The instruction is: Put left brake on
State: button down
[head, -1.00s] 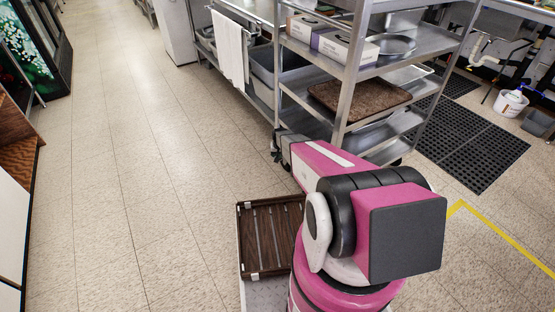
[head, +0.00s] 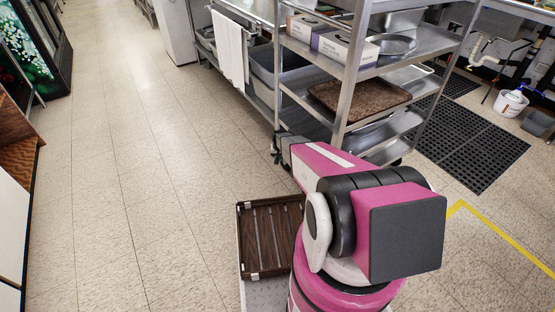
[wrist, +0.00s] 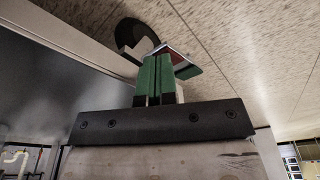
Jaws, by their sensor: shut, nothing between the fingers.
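The steel cart (head: 352,75) stands right of centre in the head view, and my arm reaches to its near left corner post. My gripper (wrist: 154,62) shows in the wrist view, its two green fingers pressed together with nothing between them. Just beyond the fingertips is a dark round caster wheel (wrist: 132,36). A small flat tab (wrist: 184,62) with red and green on it, seemingly the brake pedal, lies at the fingertips. Whether they touch it I cannot tell.
The cart carries boxes (head: 325,38), a round pan (head: 392,44) and a brown tray (head: 360,95). A white towel (head: 230,48) hangs left of it. Black floor mats (head: 465,140) lie to the right. The tiled aisle (head: 140,150) on the left is clear.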

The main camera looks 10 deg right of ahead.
jog(key=shift+f, duration=0.55)
jog(key=shift+r, duration=3.5)
